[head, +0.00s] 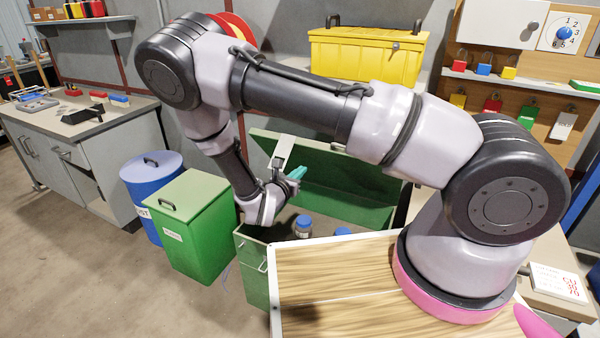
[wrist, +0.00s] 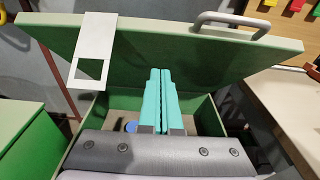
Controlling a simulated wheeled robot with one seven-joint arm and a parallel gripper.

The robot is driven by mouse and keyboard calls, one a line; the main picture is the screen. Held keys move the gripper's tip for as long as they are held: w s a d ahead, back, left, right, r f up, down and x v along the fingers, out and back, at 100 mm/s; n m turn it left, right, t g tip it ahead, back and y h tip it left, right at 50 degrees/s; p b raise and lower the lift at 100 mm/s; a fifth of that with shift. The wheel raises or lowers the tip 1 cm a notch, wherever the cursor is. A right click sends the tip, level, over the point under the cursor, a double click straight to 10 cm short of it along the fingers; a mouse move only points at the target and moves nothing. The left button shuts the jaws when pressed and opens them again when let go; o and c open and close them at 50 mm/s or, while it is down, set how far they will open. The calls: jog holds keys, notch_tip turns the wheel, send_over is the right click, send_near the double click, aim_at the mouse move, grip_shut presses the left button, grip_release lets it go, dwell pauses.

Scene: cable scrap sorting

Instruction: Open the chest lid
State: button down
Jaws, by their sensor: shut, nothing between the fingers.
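The green chest (head: 252,240) stands behind the wooden top that bears my arm. Its lid (head: 335,185) is raised and leans back, with its inner side facing me. In the wrist view the lid (wrist: 190,60) spans the upper picture, with a grey handle (wrist: 232,22) at its top edge and a pale hasp plate (wrist: 93,50) hanging at left. My gripper (head: 297,173) is over the chest, its teal fingers shut and empty. In the wrist view the fingers (wrist: 160,85) appear in front of the lid; whether they touch it I cannot tell.
Blue-capped jars (head: 303,226) stand inside the chest. A closed green bin (head: 190,225) and a blue barrel (head: 150,185) are at left. A yellow case (head: 365,55) sits behind. Floor at lower left is free.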

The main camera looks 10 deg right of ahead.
aim_at(316, 150)
jog(key=w+d, duration=0.1)
jog(key=w, duration=0.1)
jog(key=w+d+r, duration=0.1)
jog(key=w+d, duration=0.2)
jog(key=w, duration=0.2)
jog(key=shift+d+r, duration=0.15)
jog(key=shift+d, duration=0.1)
jog(key=shift+w+d+r, duration=0.15)
jog(key=shift+r, duration=0.05)
